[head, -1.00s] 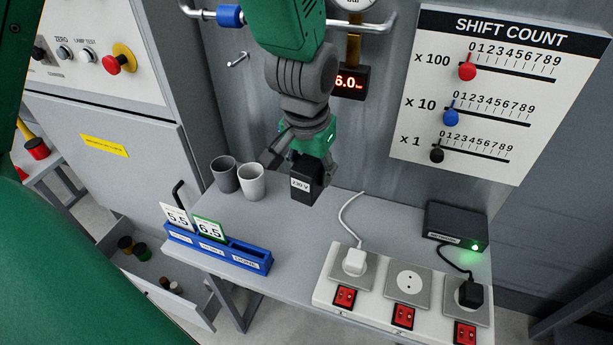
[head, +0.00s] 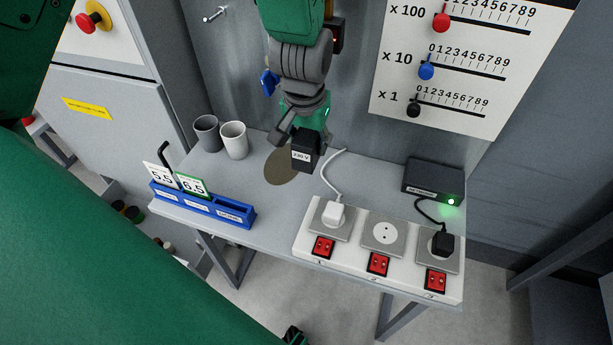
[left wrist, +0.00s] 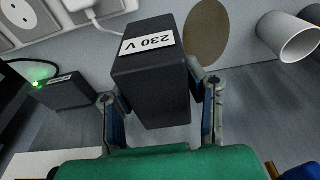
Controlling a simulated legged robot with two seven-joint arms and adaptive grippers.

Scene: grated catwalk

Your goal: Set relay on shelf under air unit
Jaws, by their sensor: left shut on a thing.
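The relay is a black box (head: 303,158) with a white "230 V" label. My left gripper (head: 305,140) is shut on it, and it also shows between the fingers in the left wrist view (left wrist: 150,85). The relay is held over the grey shelf (head: 272,211), beside a brown round patch (head: 279,168) that shows in the left wrist view too (left wrist: 207,33). I see no clear gap or contact between relay and shelf. Of the air unit, only a dark display box (head: 338,36) shows, partly behind my arm. My right gripper is not in view.
Two cups (head: 206,133) (head: 233,141) stand left of the relay. A blue card rack (head: 203,204) is at the shelf's front left. A socket strip (head: 380,250) with a white plug and cable is at front right. A black box with green light (head: 432,181) stands behind it.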

